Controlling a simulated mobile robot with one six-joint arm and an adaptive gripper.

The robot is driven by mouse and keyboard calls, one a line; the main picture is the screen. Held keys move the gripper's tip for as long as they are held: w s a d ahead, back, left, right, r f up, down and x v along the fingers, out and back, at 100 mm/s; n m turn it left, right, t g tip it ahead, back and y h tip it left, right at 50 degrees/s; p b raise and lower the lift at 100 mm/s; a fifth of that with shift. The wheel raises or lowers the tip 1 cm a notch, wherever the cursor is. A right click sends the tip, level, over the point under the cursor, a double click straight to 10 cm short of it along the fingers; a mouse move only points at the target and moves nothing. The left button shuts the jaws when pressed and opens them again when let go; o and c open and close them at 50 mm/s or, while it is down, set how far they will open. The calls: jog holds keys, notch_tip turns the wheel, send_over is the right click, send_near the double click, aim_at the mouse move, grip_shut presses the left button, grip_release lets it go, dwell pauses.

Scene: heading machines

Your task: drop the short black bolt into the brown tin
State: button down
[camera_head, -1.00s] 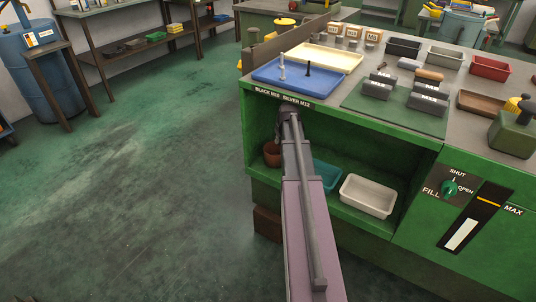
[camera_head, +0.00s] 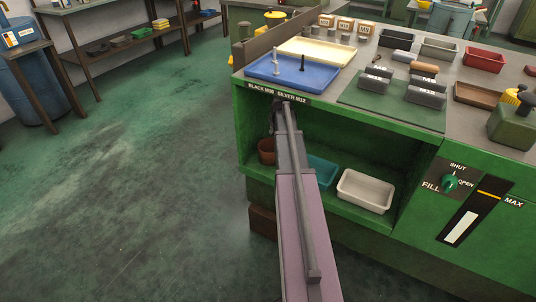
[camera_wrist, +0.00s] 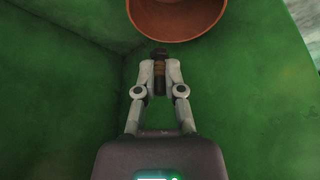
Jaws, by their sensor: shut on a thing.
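The brown tin (camera_head: 266,150) stands on the shelf inside the green bench, at its left end. In the wrist view the tin's rim and inside (camera_wrist: 178,14) show at the top of the picture. My gripper (camera_wrist: 159,66) is shut on a short dark bolt (camera_wrist: 159,75), which sits between the two fingertips. The bolt's dark head shows at the upper end of the grip, just below the tin's rim in the picture. I cannot tell its height relative to the rim. In the head view my gripper and the bolt are not clearly visible behind my arm.
A blue tray (camera_head: 262,68) on the bench top holds an upright silver bolt (camera_head: 275,62) and an upright black bolt (camera_head: 302,63). A teal bin (camera_head: 322,172) and a white bin (camera_head: 366,190) stand on the shelf right of the tin. The bench top overhangs the shelf.

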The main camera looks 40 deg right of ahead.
aim_at(273, 140)
jog(key=shift+f+b, duration=2.65)
jog(key=shift+f, duration=0.2)
jog(key=c, duration=0.7)
grip_release()
jog(key=shift+r, duration=0.15)
